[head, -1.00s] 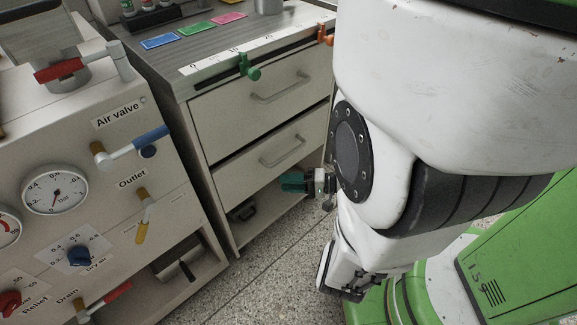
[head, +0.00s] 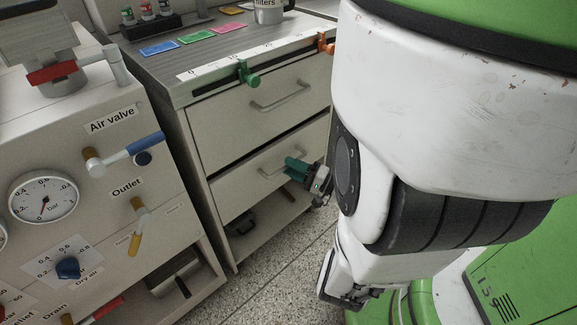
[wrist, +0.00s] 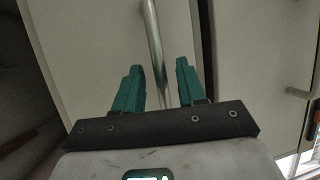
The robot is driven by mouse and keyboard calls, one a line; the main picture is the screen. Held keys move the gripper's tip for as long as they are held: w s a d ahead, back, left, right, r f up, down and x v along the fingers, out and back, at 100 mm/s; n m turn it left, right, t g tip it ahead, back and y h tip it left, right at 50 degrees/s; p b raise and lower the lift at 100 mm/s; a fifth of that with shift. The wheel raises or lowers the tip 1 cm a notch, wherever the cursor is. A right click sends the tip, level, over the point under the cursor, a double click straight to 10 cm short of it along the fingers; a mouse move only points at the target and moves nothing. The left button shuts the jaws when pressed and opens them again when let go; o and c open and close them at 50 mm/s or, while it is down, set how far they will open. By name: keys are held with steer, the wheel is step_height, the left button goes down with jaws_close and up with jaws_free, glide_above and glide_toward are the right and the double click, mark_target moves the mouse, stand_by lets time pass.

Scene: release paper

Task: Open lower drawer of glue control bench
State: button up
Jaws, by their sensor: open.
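The glue control bench (head: 190,100) stands in the middle of the head view. Its lower drawer (head: 235,192) looks shut, with a metal bar handle (head: 268,172) on its front. My gripper (head: 294,170), with teal fingers, is open at the right part of that handle. In the wrist view, the handle (wrist: 153,40) runs down the picture and passes between the two open fingers (wrist: 160,80). Whether the fingers reach past the bar in depth, or touch it, I cannot tell.
The upper drawer (head: 235,125) looks shut, with its handle (head: 280,97). Green (head: 248,76) and orange (head: 326,45) clamps sit on the bench edge. An open shelf (head: 262,230) lies below. The air valve panel (head: 60,130) stands at left. Speckled floor (head: 285,255) is clear.

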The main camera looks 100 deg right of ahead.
steer(key=shift+x, duration=0.75)
steer(key=shift+c, duration=0.3)
jaws_close()
